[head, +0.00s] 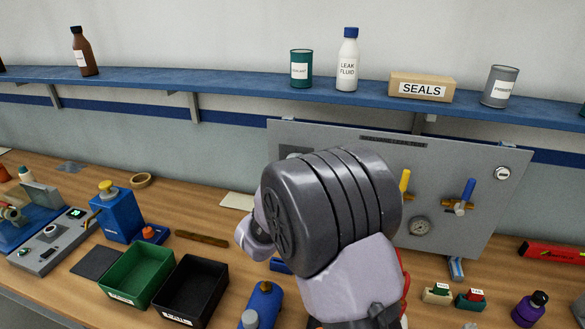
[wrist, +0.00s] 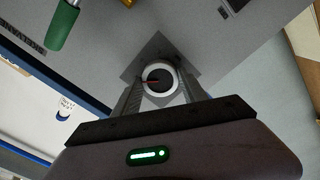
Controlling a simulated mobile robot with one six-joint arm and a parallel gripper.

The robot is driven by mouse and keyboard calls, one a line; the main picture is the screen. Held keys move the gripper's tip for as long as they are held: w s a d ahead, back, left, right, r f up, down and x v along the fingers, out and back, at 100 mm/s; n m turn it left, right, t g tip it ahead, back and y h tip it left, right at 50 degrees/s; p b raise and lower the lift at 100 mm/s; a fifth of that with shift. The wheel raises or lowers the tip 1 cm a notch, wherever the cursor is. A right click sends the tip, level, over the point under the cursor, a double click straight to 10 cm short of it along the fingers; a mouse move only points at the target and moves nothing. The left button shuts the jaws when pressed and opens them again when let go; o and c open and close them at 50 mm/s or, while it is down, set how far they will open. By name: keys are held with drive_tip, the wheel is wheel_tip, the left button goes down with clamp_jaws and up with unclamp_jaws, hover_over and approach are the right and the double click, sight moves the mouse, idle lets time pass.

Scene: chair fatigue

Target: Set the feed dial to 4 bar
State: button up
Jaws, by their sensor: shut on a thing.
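In the wrist view the feed dial (wrist: 166,72) is a dark round knob with a white ring and a red pointer line, set on the grey panel (wrist: 215,50). The pointer lies toward the left of the picture. My gripper (wrist: 160,86) has one finger on each side of the dial and is shut on it. The scale marks are too small to read. In the head view my arm hides the dial and the gripper; the panel (head: 470,225) shows to the right of my arm.
A green handle (wrist: 63,25) is near my gripper. A shelf (head: 240,88) with containers runs above. Green (head: 135,275) and black (head: 190,290) bins stand left.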

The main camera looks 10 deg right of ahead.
idle(0.4)
drive_tip(key=o, duration=1.4)
drive_tip(key=v, duration=1.7)
drive_tip(key=shift+s+a, duration=0.1)
drive_tip(key=shift+s, duration=0.1)
